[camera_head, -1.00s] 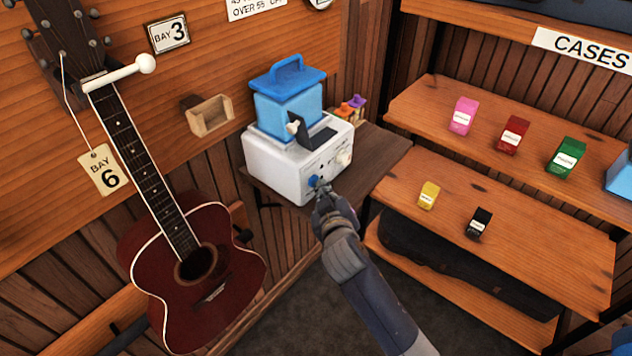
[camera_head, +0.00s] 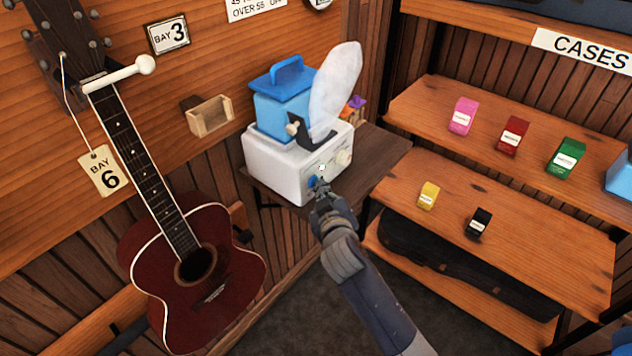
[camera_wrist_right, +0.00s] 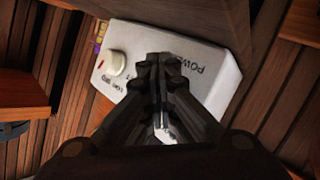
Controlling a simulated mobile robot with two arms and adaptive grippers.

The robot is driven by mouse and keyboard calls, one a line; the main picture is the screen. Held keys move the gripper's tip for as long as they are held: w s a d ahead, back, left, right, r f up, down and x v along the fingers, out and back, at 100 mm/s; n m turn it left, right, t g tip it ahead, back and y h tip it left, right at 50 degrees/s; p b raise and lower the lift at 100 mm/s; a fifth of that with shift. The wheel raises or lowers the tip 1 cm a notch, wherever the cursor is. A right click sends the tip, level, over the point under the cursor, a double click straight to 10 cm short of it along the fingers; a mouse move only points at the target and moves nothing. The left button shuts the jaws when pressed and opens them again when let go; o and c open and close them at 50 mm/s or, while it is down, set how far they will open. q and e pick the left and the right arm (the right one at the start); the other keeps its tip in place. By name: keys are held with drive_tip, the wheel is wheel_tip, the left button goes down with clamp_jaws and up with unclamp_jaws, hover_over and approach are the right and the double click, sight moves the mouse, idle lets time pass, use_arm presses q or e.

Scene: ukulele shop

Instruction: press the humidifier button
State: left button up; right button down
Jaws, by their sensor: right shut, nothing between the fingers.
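The humidifier (camera_head: 275,170) is a white box with a blue tank (camera_head: 284,108) on top, standing on a small dark wooden shelf. A white plume of mist (camera_head: 334,85) rises from its dark nozzle flap. Its front carries a blue button (camera_head: 313,181) at the lower middle and a cream knob (camera_head: 344,157) to the right. My right gripper (camera_head: 322,190) is shut and empty, its tips at the blue button; I cannot tell if they touch it. In the right wrist view the shut fingers (camera_wrist_right: 162,65) cover the button, with "POWER" lettering beside them. My left gripper is not in view.
A dark red guitar (camera_head: 195,265) hangs at the left. The small shelf (camera_head: 385,160) has bare wood right of the humidifier. Wooden shelves (camera_head: 550,225) with several small coloured boxes stand at the right, a dark case below.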

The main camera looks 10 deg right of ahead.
drive_tip(key=shift+s+d, duration=0.4)
drive_tip(key=shift+s, duration=0.25)
drive_tip(key=shift+p, duration=0.3)
drive_tip(key=s+d+p, duration=0.1)
drive_tip(key=s, duration=0.1)
drive_tip(key=s+d, duration=0.2)
drive_tip(key=shift+p, duration=0.35)
